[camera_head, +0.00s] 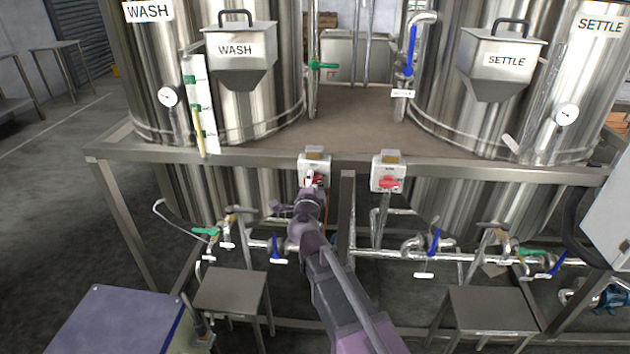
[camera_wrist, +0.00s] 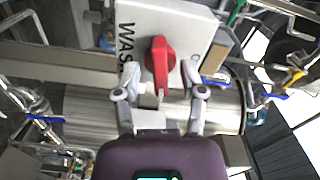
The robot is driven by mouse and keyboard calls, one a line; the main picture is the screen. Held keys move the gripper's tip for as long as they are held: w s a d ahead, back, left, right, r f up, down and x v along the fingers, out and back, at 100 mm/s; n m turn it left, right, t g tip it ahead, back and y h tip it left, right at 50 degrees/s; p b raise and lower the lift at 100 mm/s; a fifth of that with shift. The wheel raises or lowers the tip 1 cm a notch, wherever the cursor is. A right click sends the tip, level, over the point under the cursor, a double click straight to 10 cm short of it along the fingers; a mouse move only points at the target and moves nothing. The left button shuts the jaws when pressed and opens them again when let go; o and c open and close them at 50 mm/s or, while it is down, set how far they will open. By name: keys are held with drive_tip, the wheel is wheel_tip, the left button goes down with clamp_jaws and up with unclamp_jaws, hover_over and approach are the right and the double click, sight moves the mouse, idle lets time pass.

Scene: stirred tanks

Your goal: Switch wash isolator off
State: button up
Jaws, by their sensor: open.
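The wash isolator is a white box (camera_head: 314,163) on the frame rail below the wash tank, partly hidden by my gripper in the head view. In the wrist view the box (camera_wrist: 180,22) carries the lettering WASH and a red rotary handle (camera_wrist: 160,64). The handle's long side runs along the direction of the lettering. My gripper (camera_wrist: 159,72) is open in front of the box, with one finger on each side of the handle's lower part. I cannot tell whether the fingers touch it. In the head view my gripper (camera_head: 312,188) covers most of the handle.
A similar isolator box (camera_head: 388,172) with a red handle sits just to the right. The steel rail (camera_head: 240,158) runs behind both. Pipes with blue and green valve levers (camera_head: 434,242) lie below. Small steel tables (camera_head: 232,291) stand either side of my arm.

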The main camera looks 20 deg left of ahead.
drive_tip(key=shift+x, duration=0.75)
clamp_jaws()
drive_tip(key=shift+m, duration=1.4)
unclamp_jaws()
drive_tip(key=shift+s, duration=0.1)
